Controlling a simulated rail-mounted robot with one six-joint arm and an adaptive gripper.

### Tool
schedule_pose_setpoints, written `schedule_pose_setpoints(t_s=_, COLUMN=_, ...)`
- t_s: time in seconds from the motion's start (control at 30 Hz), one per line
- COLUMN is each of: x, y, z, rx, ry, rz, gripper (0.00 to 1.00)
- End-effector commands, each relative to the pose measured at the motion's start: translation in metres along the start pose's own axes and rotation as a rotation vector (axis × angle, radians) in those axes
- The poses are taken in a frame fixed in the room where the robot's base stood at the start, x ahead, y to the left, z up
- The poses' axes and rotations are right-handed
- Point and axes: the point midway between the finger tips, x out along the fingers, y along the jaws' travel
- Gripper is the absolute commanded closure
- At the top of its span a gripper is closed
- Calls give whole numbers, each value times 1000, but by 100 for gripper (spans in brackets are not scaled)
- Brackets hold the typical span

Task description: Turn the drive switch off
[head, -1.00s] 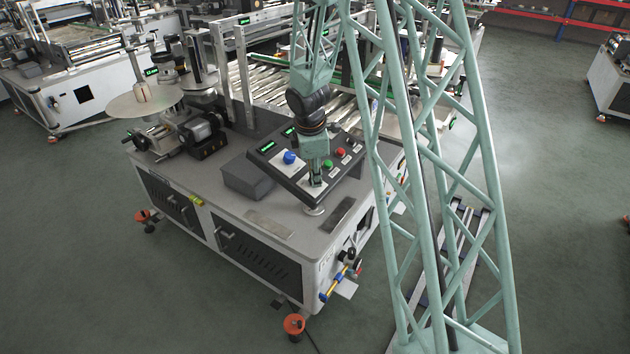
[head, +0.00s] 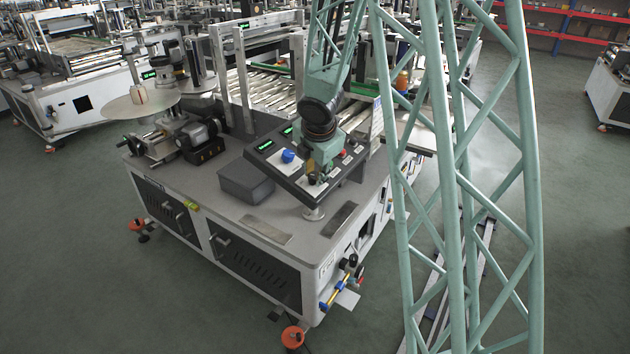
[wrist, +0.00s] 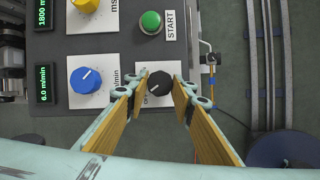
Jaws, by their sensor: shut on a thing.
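The drive switch, a black rotary knob (wrist: 160,84) with a pale pointer line, sits on a white plate with partly hidden "OFF" lettering in the wrist view. The pointer runs diagonally, toward the lower left. My gripper (wrist: 161,92) has one finger on each side of the knob and is shut on it. In the head view my gripper (head: 315,178) is down at the near right part of the sloped control panel (head: 292,184) and largely hides the switch.
A green START button (wrist: 150,22) is above the switch in the wrist view. A blue knob (wrist: 86,80) and a yellow knob (wrist: 86,4) are to its left. A red button (head: 343,153) is right of my gripper. A grey box (head: 246,184) stands left of the panel.

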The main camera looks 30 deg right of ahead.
Motion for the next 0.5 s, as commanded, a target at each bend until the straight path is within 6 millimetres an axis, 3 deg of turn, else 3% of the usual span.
schedule_pose_setpoints(t_s=0.5, x=0, y=-1, z=0, rx=-166, ry=0, rz=61, gripper=88)
